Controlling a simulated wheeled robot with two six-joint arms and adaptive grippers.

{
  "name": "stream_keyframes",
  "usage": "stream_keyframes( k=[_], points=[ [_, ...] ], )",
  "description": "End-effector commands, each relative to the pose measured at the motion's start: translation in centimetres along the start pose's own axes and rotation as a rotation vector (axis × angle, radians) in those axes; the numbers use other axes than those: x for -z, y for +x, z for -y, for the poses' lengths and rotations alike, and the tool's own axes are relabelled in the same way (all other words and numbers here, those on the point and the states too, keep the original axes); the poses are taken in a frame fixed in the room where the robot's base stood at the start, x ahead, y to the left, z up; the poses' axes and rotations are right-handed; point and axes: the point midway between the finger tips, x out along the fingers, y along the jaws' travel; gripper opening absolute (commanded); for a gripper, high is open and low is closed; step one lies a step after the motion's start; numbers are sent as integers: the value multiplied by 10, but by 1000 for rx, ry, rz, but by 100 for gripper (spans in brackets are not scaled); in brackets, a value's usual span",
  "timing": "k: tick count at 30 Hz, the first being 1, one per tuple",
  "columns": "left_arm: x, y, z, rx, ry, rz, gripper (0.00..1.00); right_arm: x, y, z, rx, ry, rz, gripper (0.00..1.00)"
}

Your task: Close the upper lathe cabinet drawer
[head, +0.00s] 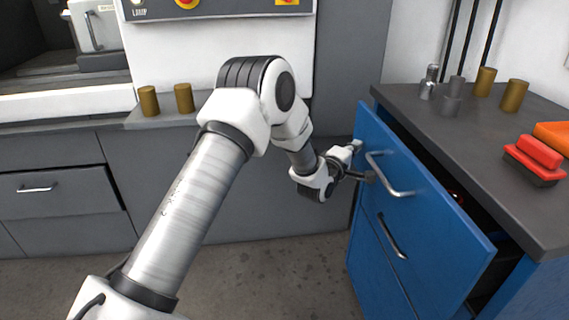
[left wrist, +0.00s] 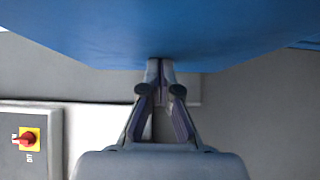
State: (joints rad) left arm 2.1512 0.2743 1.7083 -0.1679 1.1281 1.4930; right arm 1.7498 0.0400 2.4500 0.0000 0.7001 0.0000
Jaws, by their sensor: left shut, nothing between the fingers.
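The upper drawer (head: 430,215) of the blue cabinet is pulled out, with a dark gap between its front and the grey worktop. Its silver bar handle (head: 390,178) is on the front. My left gripper (head: 368,177) is shut and empty, its fingertips at the drawer front just left of and below the handle's upper end. In the left wrist view, the closed fingertips (left wrist: 160,66) meet the lower edge of a blue surface (left wrist: 160,30), seemingly the drawer front; I cannot tell if they press on it. My right gripper is not in view.
The grey worktop (head: 470,135) holds metal parts (head: 452,98), brass cylinders (head: 514,95) and a red block (head: 538,152). A lower drawer with a handle (head: 391,236) sits below.

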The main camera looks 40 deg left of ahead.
Motion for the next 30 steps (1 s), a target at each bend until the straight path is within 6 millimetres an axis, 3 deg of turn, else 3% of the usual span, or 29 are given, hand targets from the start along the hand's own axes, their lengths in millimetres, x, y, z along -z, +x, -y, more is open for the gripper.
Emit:
stream_keyframes(
  k=[6,12,30],
  points=[
    [-33,32,1,-2,2,3,0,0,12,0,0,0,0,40],
    [-48,48,0,-1,1,0,0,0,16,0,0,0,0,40],
    [-55,55,-4,-6,3,3,0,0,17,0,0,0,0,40]
  ],
)
